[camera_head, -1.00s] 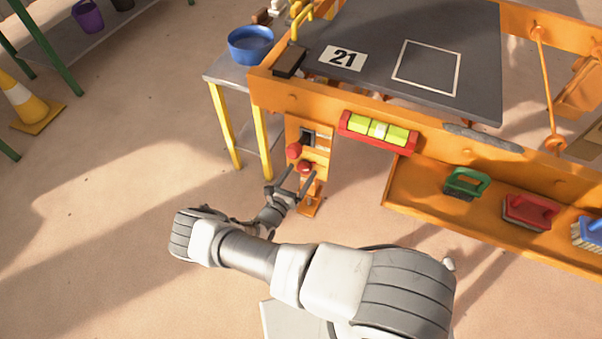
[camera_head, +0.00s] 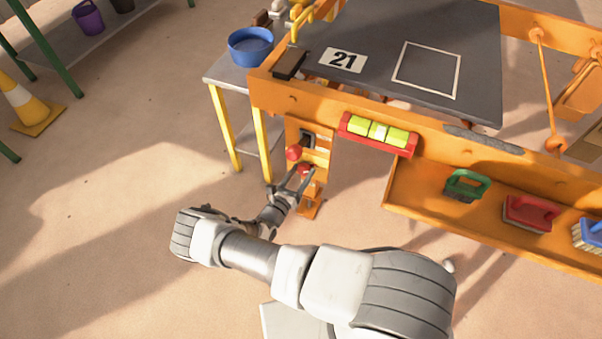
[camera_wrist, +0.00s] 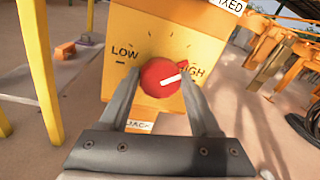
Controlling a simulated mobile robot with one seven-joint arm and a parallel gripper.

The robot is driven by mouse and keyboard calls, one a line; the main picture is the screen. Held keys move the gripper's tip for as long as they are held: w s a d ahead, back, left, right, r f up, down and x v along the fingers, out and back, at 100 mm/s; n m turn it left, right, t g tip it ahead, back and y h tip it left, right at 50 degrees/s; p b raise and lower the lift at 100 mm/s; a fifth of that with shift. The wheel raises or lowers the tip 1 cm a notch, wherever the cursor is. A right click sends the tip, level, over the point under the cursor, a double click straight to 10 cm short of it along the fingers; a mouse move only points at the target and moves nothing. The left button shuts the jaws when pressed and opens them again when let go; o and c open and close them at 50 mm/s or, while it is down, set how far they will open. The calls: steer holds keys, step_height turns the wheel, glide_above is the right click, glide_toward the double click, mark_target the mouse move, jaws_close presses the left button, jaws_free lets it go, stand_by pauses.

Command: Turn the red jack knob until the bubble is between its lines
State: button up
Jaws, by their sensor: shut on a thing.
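The red jack knob (camera_wrist: 166,78) sits on an orange panel marked LOW and HIGH in the wrist view. Its white pointer is turned toward the HIGH side. My gripper (camera_wrist: 160,88) is shut on the knob, one finger at each side. In the head view, the knob (camera_head: 304,169) is partly hidden by my gripper (camera_head: 299,174). The level vial (camera_head: 378,131) is yellow-green in a red holder on the orange frame. A paler patch shows near its middle; whether the bubble lies between the lines is too small to tell.
A dark slab (camera_head: 460,40) marked 21 lies on the orange frame. A red ball handle (camera_head: 293,153) sits just above the knob. A blue bowl (camera_head: 250,46) stands on the side table. Brushes, including a green-handled one (camera_head: 466,184), lie on the lower shelf.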

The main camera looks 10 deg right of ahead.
steer(key=shift+m+p, duration=0.3)
steer(key=shift+m, duration=0.7)
steer(key=o, duration=1.4)
steer(key=shift+s, duration=0.1)
steer(key=p+v, duration=0.3)
steer(key=v, duration=1.4)
steer(key=shift+s+a+r, duration=0.1)
steer(key=shift+a+r, duration=0.05)
steer(key=shift+a, duration=0.05)
